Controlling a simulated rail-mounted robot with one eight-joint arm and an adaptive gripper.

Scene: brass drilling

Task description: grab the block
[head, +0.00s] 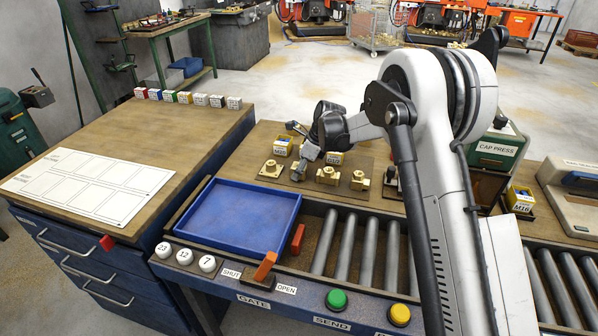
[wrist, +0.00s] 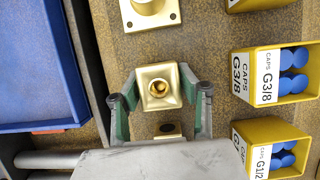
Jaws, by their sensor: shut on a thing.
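In the head view my gripper (head: 299,172) is low over the brown work board, left of two brass blocks (head: 328,175) and (head: 360,180). The held block is mostly hidden there by the gripper. Another brass piece (head: 271,168) stands left of the gripper. A brass part (wrist: 168,130) shows partly behind the gripper body.
A blue tray (head: 294,222) lies in front of the board, beside the rollers (head: 346,243). Yellow cap boxes (wrist: 268,75) and (wrist: 275,148) stand close to the right in the wrist view. A flanged brass piece (wrist: 150,12) is at its top edge.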

